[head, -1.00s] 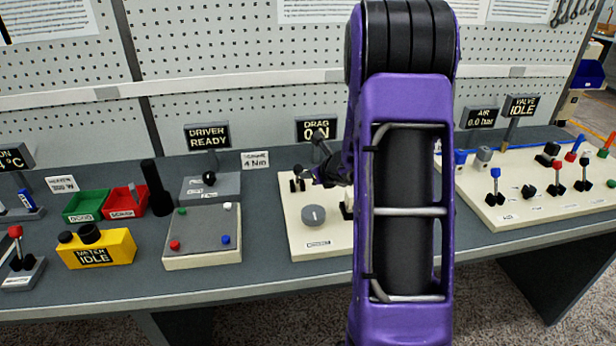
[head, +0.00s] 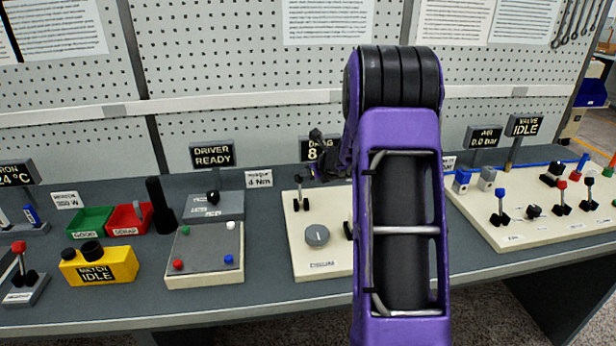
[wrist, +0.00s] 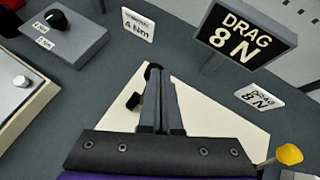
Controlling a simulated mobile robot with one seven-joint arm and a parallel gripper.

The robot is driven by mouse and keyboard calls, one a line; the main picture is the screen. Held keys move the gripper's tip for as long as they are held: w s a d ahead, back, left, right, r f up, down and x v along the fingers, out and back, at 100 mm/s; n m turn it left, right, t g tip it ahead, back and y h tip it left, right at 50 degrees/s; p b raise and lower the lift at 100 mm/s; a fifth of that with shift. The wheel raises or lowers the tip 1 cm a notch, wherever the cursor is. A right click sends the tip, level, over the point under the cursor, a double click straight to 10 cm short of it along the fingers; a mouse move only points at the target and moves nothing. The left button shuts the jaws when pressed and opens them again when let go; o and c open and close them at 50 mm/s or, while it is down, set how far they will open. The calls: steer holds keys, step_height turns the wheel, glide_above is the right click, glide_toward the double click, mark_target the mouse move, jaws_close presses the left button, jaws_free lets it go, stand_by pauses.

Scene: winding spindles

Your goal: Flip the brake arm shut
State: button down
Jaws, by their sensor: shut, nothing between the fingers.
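The cream spindle panel (head: 300,237) stands on the bench with a grey round dial (head: 317,235) near its front. A small black-topped lever (head: 299,192) rises from its back left, and appears to be the brake arm. In the wrist view, a black knob (wrist: 152,70) and a black piece (wrist: 133,103) show left of the fingers. My gripper (wrist: 166,78) is shut and empty over the panel. In the head view it is dark, partly hidden by my arm, right of the lever. Whether it touches the lever cannot be told.
The DRAG sign (wrist: 238,38) behind the panel reads 8 N. A driver unit (head: 212,205) and a tray with coloured pegs (head: 204,250) stand left. A valve panel (head: 520,223) stands right. A yellow knob (wrist: 288,155) lies right of my gripper.

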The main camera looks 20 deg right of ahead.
steer(key=shift+w+d, duration=0.15)
steer(key=shift+w, duration=0.25)
steer(key=shift+w+r, duration=0.1)
steer(key=shift+r, duration=0.05)
stand_by(0.4)
